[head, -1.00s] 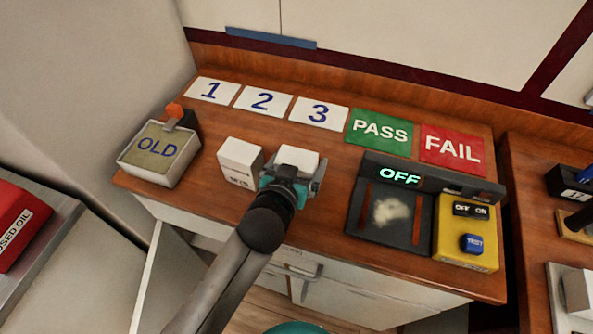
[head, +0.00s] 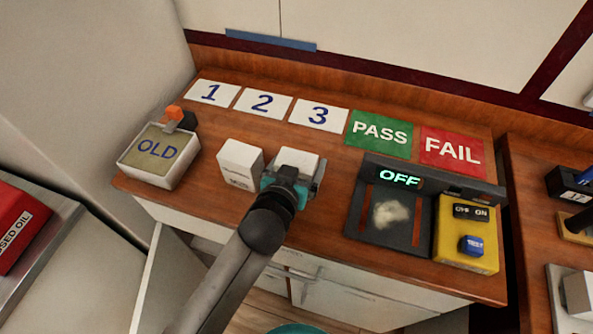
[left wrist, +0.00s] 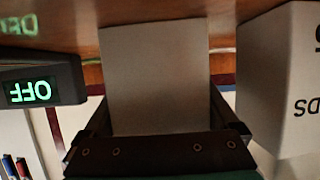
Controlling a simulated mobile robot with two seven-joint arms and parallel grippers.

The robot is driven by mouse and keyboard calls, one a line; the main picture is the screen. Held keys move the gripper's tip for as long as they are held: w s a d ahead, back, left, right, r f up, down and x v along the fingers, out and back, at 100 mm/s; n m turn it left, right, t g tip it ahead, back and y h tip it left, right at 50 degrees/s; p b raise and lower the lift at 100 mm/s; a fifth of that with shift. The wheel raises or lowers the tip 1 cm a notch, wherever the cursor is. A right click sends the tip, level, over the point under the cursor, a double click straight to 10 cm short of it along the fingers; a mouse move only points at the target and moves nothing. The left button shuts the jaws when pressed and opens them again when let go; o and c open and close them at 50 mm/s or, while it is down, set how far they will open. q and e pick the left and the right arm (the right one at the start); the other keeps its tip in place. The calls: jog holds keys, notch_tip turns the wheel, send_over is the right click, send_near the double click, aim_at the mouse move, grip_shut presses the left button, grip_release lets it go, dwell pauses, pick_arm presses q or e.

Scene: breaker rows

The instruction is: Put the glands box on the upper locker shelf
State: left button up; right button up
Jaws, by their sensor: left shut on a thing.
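Two white boxes stand side by side on the wooden counter (head: 330,238). My left gripper (head: 294,180) is shut on the right-hand white box (head: 298,160), which also fills the middle of the left wrist view (left wrist: 155,75). No label shows on its visible faces. The left-hand white box (head: 240,160) is beside it with a small gap; in the left wrist view (left wrist: 275,80) its partly cut-off, upside-down lettering seems to end in "DS". I cannot tell whether the held box is clear of the counter. My right gripper and the upper locker shelf are not in view.
A tray marked OLD (head: 130,158) stands at the counter's left end. A tester reading OFF (head: 400,178) and a yellow switch box (head: 466,250) are to the right. Cards 1, 2, 3, PASS and FAIL lie behind. A door (head: 170,275) hangs open below the counter.

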pick_arm(q)
notch_tip(320, 180, up, 20)
jog(key=p, duration=0.5)
jog(key=shift+p, duration=0.4)
jog(key=w+a+r+n+y+b, duration=0.1)
jog(key=a+r+b, duration=0.1)
jog(key=a, duration=0.3)
jog(key=w+a+r+n+y+b, duration=0.1)
jog(key=a+r+b, duration=0.1)
jog(key=a, duration=0.3)
jog(key=w+a+r+n+y+b, duration=0.1)
jog(key=a+r+y+b, duration=0.1)
jog(key=a+b, duration=0.2)
jog(key=shift+a+n+t, duration=0.3)
jog(key=shift+a+t, duration=0.1)
jog(key=shift+a, duration=0.65)
